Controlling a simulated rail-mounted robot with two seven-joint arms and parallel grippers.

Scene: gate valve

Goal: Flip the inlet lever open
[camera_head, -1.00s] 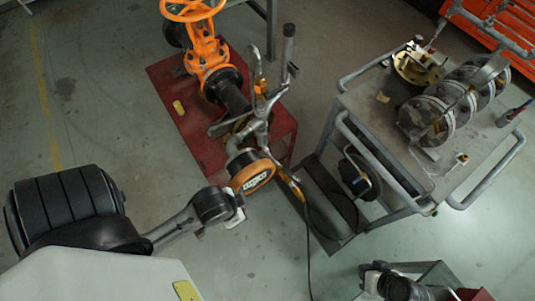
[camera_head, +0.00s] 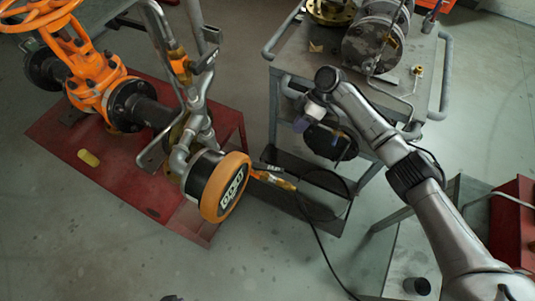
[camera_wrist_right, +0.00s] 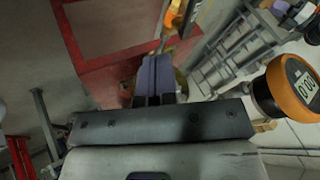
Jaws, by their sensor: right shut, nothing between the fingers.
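A pipe assembly carries a small orange-bodied valve (camera_head: 180,68) with a grey lever (camera_head: 206,58) beside it. Which fitting is the inlet lever is not marked. Below it is a round gauge with an orange rim (camera_head: 226,188), and a yellow-orange hose fitting (camera_head: 273,180) to its right. My right gripper (camera_head: 300,124) is right of the pipes, in front of the cart, apart from the valve. In the right wrist view its purple fingers (camera_wrist_right: 155,75) are together and empty. The orange valve (camera_wrist_right: 176,14) lies beyond them, the gauge (camera_wrist_right: 294,88) to the right. My left gripper is out of view.
An orange gate valve (camera_head: 95,80) and pipe sit over a red base (camera_head: 150,200). A grey cart (camera_head: 425,75) with flanges stands at the right, near my right arm. A black hose (camera_head: 322,245) runs down across the floor.

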